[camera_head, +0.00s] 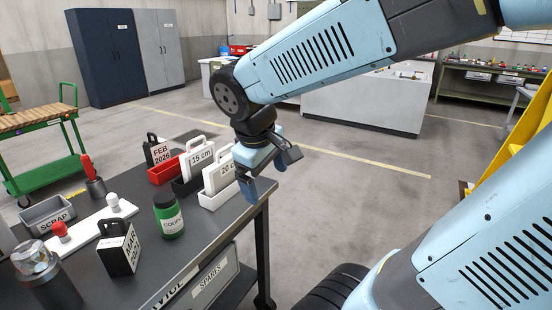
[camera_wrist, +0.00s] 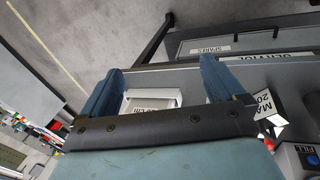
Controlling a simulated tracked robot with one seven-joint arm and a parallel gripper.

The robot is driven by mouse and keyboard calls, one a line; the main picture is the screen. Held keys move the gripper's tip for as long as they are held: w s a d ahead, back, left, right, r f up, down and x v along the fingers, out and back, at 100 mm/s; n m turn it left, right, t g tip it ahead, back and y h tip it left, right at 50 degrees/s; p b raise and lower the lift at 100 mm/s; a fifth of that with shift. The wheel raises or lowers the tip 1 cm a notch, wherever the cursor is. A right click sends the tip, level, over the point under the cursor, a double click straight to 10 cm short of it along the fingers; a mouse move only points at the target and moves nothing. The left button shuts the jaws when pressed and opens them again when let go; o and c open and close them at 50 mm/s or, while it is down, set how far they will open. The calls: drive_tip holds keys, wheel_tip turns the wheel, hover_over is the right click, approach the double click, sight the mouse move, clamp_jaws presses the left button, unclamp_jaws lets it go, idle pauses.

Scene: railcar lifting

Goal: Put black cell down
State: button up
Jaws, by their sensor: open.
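A black block with a handle and a white MAR 2026 label (camera_head: 118,250) stands upright on the dark table near its front; its label also shows at the right of the wrist view (camera_wrist: 264,104). A similar black block labelled FEB 2026 (camera_head: 157,150) stands at the table's back, behind a red holder. I cannot tell which is the black cell. My gripper (camera_head: 270,174) is open and empty over the table's right edge, beside the white 20 cm piece (camera_head: 219,174). In the wrist view, that white piece (camera_wrist: 152,100) shows between the blue fingers, partly hidden by the gripper body.
The table (camera_head: 200,248) also bears a red holder (camera_head: 163,174), a 15 cm piece (camera_head: 200,157), a green jar (camera_head: 168,217), a white base with two knobs (camera_head: 92,230), a grey SCRAP tray (camera_head: 48,214) and a glass-domed cylinder (camera_head: 45,276). Open floor lies right of the table.

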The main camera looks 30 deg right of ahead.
wheel_tip(320, 180, up, 5)
drive_tip(key=s+m+t+y, duration=0.2)
drive_tip(key=s+m+t, duration=0.1)
drive_tip(key=m, duration=0.2)
drive_tip(key=shift+d+r+y, duration=0.15)
drive_tip(key=shift+d+y, duration=0.25)
